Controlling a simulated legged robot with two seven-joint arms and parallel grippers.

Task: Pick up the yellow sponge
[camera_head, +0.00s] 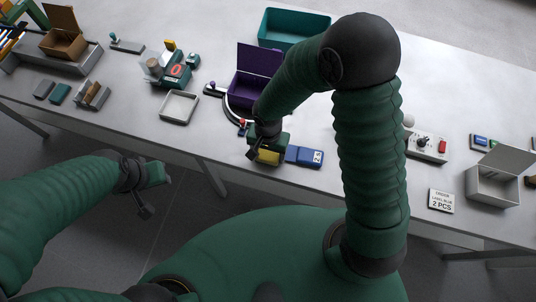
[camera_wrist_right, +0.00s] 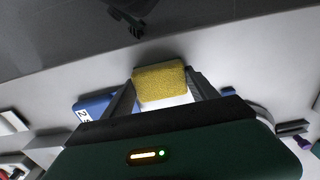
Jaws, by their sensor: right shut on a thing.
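The yellow sponge (camera_head: 267,156) is at the front edge of the table in the head view, partly hidden by my right gripper (camera_head: 266,151). In the right wrist view the yellow sponge (camera_wrist_right: 160,86) sits between the two fingers of my right gripper (camera_wrist_right: 158,90), which are shut on its sides. I cannot tell whether the sponge touches the table. My left gripper (camera_head: 150,192) hangs in front of the table over the floor, well apart from the sponge. Its fingers look spread and empty.
A blue block with a white label (camera_head: 305,156) lies just right of the sponge. A purple open box (camera_head: 252,88) stands behind my right gripper. A white tray (camera_head: 179,107) is to the left. A grey lidded box (camera_head: 492,189) and a label card (camera_head: 441,200) are at the right.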

